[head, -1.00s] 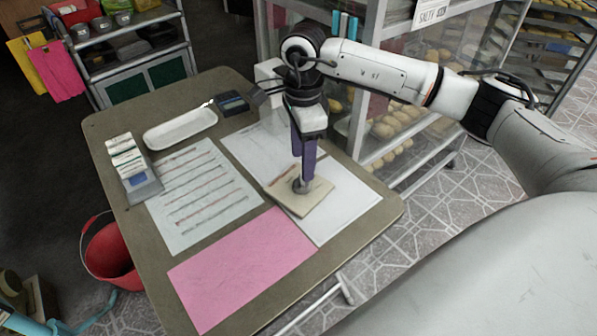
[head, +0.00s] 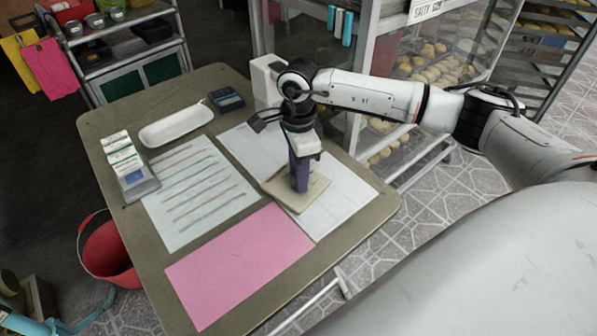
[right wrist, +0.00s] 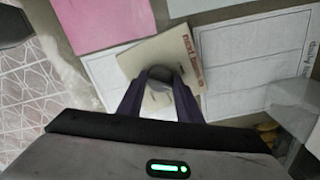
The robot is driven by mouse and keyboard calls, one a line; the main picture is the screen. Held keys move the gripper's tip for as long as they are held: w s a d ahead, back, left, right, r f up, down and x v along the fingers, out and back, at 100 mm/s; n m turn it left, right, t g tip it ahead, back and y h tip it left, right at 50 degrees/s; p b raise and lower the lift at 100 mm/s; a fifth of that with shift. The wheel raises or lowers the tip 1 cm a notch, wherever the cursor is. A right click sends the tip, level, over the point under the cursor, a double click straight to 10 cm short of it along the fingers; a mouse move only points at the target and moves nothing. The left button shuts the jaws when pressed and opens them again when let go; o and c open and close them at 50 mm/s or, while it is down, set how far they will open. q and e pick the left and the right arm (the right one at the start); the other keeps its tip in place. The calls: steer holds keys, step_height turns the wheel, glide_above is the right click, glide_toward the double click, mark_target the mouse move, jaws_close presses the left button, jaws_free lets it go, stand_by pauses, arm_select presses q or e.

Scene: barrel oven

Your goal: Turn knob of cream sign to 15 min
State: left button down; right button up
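The cream sign (head: 312,190) lies flat on the table, on top of a white printed sheet. In the right wrist view the cream sign (right wrist: 150,50) shows red lettering, partly readable as "next ba…". Its round grey knob (right wrist: 160,76) sits between the fingers of my right gripper (right wrist: 160,82). The right gripper (head: 300,188) points down onto the sign, and its purple fingers hide the knob in the head view. The fingers are apart around the knob; I cannot tell whether they press on it. The knob's setting is not readable. My left gripper is not in view.
On the table (head: 225,85) are a pink sheet (head: 238,265), a lined sheet (head: 200,195), a white tray (head: 176,126), a card holder (head: 138,182) and a dark box (head: 227,99). A glass bread case (head: 425,75) stands behind; a red bucket (head: 108,252) is at left.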

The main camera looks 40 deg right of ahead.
steer(key=shift+m, duration=0.3)
steer(key=m, duration=0.2)
steer(key=shift+m, duration=0.3)
steer(key=m, duration=0.5)
steer(key=shift+m, duration=0.3)
stand_by(0.3)
steer(key=o, duration=1)
steer(key=shift+o, duration=0.2)
steer(key=shift+r, duration=0.1)
